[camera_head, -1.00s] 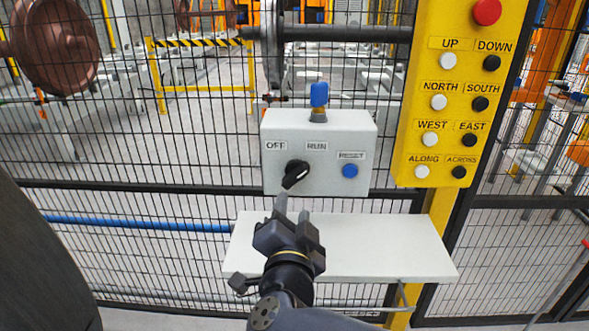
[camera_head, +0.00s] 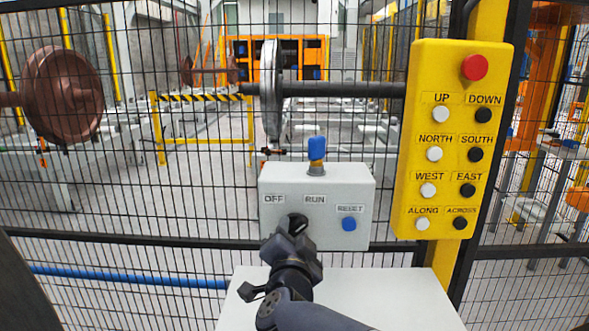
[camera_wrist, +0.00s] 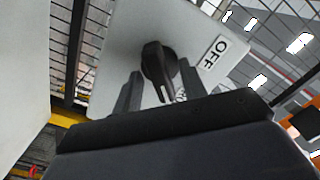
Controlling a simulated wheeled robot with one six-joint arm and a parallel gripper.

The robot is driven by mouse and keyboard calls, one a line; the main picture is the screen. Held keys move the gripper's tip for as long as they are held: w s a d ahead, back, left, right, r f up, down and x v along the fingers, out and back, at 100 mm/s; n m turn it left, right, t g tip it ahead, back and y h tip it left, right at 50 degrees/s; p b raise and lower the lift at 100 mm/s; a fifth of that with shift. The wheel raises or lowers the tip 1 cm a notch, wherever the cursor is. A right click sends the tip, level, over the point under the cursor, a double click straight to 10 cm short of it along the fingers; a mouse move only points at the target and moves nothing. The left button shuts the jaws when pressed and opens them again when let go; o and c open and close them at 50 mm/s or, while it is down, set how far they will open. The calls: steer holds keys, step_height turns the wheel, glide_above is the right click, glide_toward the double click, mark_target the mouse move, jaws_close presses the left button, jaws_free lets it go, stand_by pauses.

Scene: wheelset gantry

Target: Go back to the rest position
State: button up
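A grey control box (camera_head: 345,190) hangs on the mesh fence, with OFF and RUN labels, a black rotary knob (camera_head: 299,222), a blue RESET button (camera_head: 349,224) and a blue-topped part (camera_head: 317,150) on top. My gripper (camera_head: 288,236) is in front of the knob and hides its lower part. In the wrist view the two fingers (camera_wrist: 159,84) stand apart, with the knob (camera_wrist: 157,62) showing between their tips. Contact cannot be told. The knob's white mark points away from OFF, toward the partly hidden label beside a finger.
A yellow pendant panel (camera_head: 457,140) with a red button and several white and black buttons is to the right. A white shelf (camera_head: 390,295) lies below the box. The mesh fence stands behind; wheelsets (camera_head: 62,95) are beyond it.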

steer(key=s+p, duration=0.2)
steer(key=s, duration=0.8)
steer(key=w+b, duration=0.2)
steer(key=w, duration=0.7)
steer(key=shift+w+f, duration=0.1)
steer(key=shift+w, duration=0.25)
steer(key=shift+w+r+n+p, duration=0.25)
steer(key=shift+n+p, duration=0.15)
steer(key=shift+p, duration=0.1)
steer(key=shift+r+n+p, duration=0.1)
steer(key=shift+n+p, duration=0.35)
steer(key=shift+n, duration=0.15)
steer(key=n+p, duration=0.3)
steer(key=n, duration=0.1)
steer(key=shift+s+n, duration=0.1)
steer(key=shift+n, duration=0.2)
steer(key=shift+f+n+p, duration=0.2)
steer(key=shift+n+p, duration=0.75)
steer(key=shift+n, duration=0.55)
